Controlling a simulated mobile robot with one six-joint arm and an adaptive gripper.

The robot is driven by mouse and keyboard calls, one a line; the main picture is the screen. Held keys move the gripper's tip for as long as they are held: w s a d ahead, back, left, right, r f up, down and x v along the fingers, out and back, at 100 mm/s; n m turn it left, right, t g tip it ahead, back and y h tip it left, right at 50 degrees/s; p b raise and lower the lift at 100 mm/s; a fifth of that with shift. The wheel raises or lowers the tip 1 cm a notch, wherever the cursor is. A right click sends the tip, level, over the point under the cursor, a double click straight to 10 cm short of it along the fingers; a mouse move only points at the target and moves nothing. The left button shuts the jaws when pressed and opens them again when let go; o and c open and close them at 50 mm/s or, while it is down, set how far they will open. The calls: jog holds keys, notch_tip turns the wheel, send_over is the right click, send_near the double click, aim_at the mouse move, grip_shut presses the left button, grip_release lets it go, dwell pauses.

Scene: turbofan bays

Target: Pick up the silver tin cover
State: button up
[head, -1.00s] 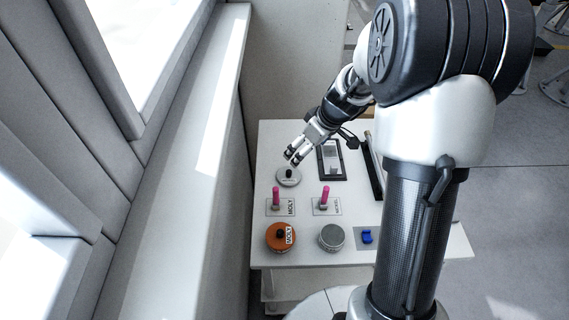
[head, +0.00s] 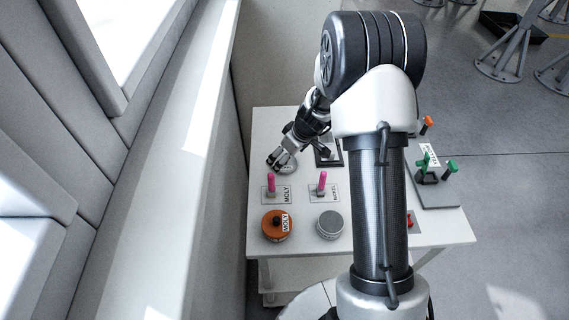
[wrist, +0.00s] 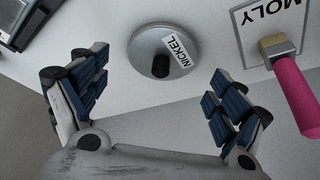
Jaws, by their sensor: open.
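The silver tin cover (wrist: 142,42) is a round grey disc with a black knob and a white NICKEL label. It lies flat on the white table, near the top middle of the wrist view. In the head view the cover (head: 291,168) is partly hidden by my gripper (head: 275,163). My gripper is open and empty; in the wrist view its two blue-padded fingers (wrist: 158,82) are spread wide, with the cover beyond and between them. I see no contact with the cover.
An orange tin (head: 275,228) with a MOLY label and a silver tin (head: 330,226) stand near the table's front edge. A wall borders the left.

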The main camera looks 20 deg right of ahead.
jog(key=shift+x, duration=1.15)
jog(key=shift+c, duration=0.4)
jog(key=c, duration=1)
jog(key=shift+r, duration=0.2)
notch_tip(320, 180, up, 20)
jog(key=p, duration=0.6)
jog(key=shift+f, duration=0.15)
